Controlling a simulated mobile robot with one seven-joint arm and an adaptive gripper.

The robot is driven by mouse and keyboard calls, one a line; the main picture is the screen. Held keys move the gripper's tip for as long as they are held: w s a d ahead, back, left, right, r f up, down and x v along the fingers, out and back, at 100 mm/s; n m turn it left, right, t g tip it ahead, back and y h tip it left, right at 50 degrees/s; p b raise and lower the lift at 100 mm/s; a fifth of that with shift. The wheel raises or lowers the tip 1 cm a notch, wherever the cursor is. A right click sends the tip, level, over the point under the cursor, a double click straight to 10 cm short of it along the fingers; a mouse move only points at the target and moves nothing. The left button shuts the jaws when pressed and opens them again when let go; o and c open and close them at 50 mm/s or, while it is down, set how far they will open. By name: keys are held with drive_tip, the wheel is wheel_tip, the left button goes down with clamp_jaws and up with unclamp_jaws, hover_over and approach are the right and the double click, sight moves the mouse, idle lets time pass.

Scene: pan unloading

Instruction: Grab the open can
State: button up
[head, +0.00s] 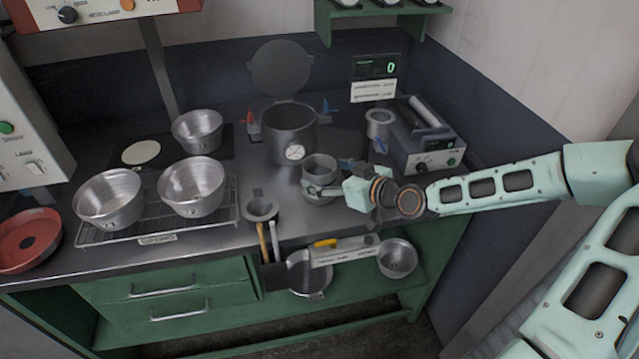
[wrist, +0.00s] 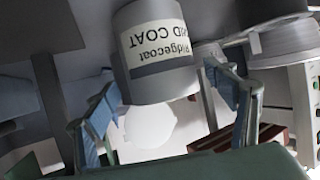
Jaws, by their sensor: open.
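A grey open-topped can (head: 319,164) stands upright on the dark counter in front of the large pot in the head view. In the wrist view the can (wrist: 156,75) appears upside down with a white label reading "Ridgecoat". My gripper (head: 328,179) is at the can's right front side in the head view. In the wrist view my gripper (wrist: 163,80) is open, with one blue-grey finger on each side of the can's near part. I cannot tell whether either finger touches it.
A large pot (head: 289,134) with a raised lid stands behind the can. A tool cup (head: 261,208) is to the left. Another grey can (head: 379,122) and a boxy device (head: 428,140) are at the right. Metal pans (head: 192,188) sit on a rack at the left.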

drive_tip(key=shift+x, duration=1.4)
drive_tip(key=shift+r, duration=0.1)
drive_tip(key=c, duration=1.7)
